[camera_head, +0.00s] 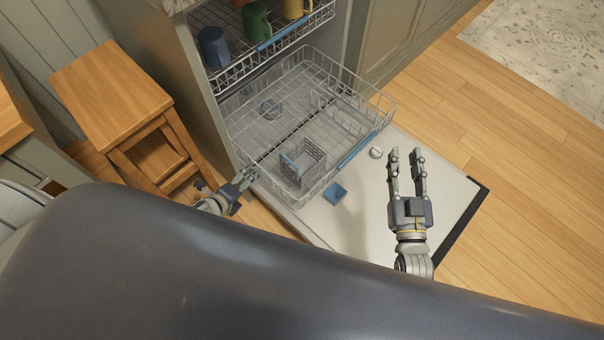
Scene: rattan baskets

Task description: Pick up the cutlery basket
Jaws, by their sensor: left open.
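The cutlery basket (311,166) is a small grey mesh basket with a blue part on its left edge. It stands in the near part of the dishwasher's pulled-out lower rack (262,156). My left gripper (248,176) is open, just left of the rack's near left corner and apart from the basket. My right gripper (405,156) is open and empty, with its two fingers apart, over the dishwasher door to the right of the rack. Neither gripper touches the basket.
The open dishwasher door (440,180) lies under the rack, with a blue piece (335,194) and a small white knob-like thing (376,152) on it. The upper rack (235,78) holds mugs (254,22). A wooden stool (110,95) stands at left.

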